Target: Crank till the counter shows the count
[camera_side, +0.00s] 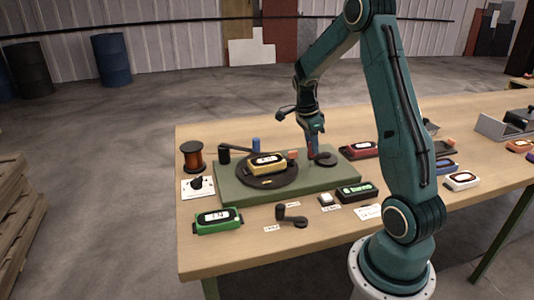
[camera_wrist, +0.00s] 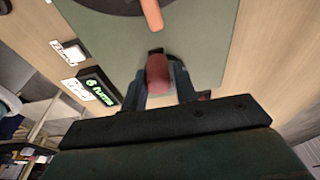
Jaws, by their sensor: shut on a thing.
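My gripper (camera_side: 314,146) is low over the right end of the green base plate (camera_side: 230,191), at the dark crank (camera_side: 326,159). In the wrist view, my gripper (camera_wrist: 160,88) is shut on the red crank handle (camera_wrist: 158,72), with a finger on each side. The black counter box (camera_side: 356,192) stands in front of the plate with a lit green display. The counter also shows in the wrist view (camera_wrist: 98,86), its lettering too small to read surely. A yellow detector (camera_side: 262,164) lies on the black turntable (camera_side: 264,182) on the plate.
A green detector (camera_side: 217,220), a loose dark crank piece (camera_side: 292,217) and a small white-topped block (camera_side: 326,200) lie in front of the plate. A copper spool (camera_side: 193,157) stands at left. A red detector (camera_side: 362,149) is close right of my gripper.

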